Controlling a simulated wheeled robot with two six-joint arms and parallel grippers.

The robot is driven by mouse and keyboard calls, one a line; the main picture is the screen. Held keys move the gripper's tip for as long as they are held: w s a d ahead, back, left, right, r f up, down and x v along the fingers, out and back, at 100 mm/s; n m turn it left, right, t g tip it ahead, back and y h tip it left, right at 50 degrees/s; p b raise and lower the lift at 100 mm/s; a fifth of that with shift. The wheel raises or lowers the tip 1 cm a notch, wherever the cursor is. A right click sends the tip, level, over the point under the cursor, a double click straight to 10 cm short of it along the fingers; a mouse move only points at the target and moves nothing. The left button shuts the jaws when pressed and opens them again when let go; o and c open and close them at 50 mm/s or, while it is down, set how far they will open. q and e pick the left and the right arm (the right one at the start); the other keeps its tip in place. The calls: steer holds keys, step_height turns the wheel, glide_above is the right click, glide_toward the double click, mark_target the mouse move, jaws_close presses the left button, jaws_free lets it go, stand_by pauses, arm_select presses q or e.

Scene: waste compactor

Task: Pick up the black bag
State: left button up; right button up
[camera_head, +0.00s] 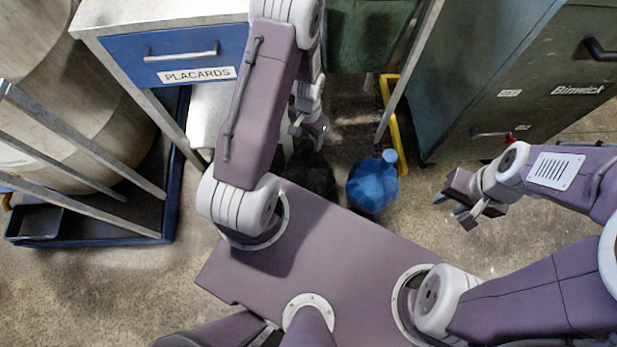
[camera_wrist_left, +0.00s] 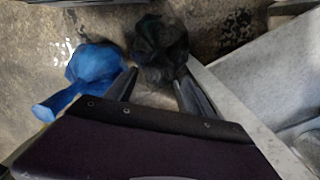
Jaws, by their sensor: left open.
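The black bag (camera_head: 312,178) sits on the concrete floor, dark and partly hidden behind my left arm in the head view. In the left wrist view the black bag (camera_wrist_left: 160,48) lies ahead of my left gripper (camera_wrist_left: 160,84), roughly in line with the gap between its spread fingers. In the head view my left gripper (camera_head: 312,128) is above the floor near the bag, open and empty. My right gripper (camera_head: 458,208) is empty off to the right, with its fingers apart.
A blue bag (camera_head: 373,186) sits just right of the black one; it also shows in the left wrist view (camera_wrist_left: 92,66). The placards drawer table (camera_head: 172,52) stands at left, a dark green cabinet (camera_head: 480,90) at right, and a yellow rail (camera_head: 393,130) behind the blue bag.

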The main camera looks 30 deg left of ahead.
mark_target(308, 144)
arm_select(q)
steer(key=shift+f+b, duration=1.25)
steer(key=shift+f, duration=0.7)
steer(key=f+b, duration=0.4)
steer(key=f, duration=0.1)
steer(key=shift+s+f, duration=0.1)
steer(key=shift+s, duration=0.1)
steer(key=shift+r, duration=0.2)
jaws_close()
